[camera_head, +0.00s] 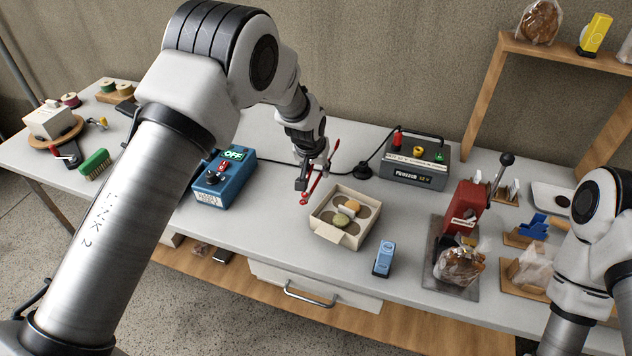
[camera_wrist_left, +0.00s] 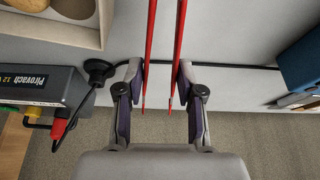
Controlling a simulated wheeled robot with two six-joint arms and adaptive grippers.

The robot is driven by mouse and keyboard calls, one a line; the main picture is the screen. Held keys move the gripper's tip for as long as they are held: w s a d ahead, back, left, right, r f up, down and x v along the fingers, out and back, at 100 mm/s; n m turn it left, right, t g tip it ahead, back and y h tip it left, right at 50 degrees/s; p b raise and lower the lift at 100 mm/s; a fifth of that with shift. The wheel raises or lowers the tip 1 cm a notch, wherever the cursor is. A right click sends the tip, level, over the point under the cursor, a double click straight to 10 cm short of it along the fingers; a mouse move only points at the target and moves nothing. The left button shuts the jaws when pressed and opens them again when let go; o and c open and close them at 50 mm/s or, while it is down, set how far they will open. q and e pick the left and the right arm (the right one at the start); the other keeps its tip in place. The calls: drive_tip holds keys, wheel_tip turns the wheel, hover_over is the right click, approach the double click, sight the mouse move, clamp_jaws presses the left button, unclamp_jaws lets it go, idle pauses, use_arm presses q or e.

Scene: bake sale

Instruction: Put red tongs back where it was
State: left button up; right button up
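The red tongs (camera_head: 312,188) are in my left gripper (camera_head: 314,172), tilted and held above the table behind the open box. In the left wrist view the two red arms of the tongs (camera_wrist_left: 150,45) run between the fingers of my left gripper (camera_wrist_left: 160,88), one against each finger pad. They stand a little apart from each other, and their far ends leave the top of that view. My right gripper is not in view; only links of my right arm show at the right edge.
An open box (camera_head: 349,238) with macarons stands just in front of the tongs. A blue switch box (camera_head: 232,187) is left, a grey power supply (camera_head: 415,168) right, with a black cable behind.

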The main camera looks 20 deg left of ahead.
sight(318, 186)
use_arm(q)
wheel_tip(318, 186, down, 4)
drive_tip(key=shift+d+f, duration=0.15)
drive_tip(key=shift+f, duration=0.25)
drive_tip(key=o, duration=0.6)
drive_tip(key=shift+c, duration=0.2)
drive_tip(key=v, duration=1.2)
drive_tip(key=shift+r, duration=0.25)
drive_tip(key=shift+f, duration=0.1)
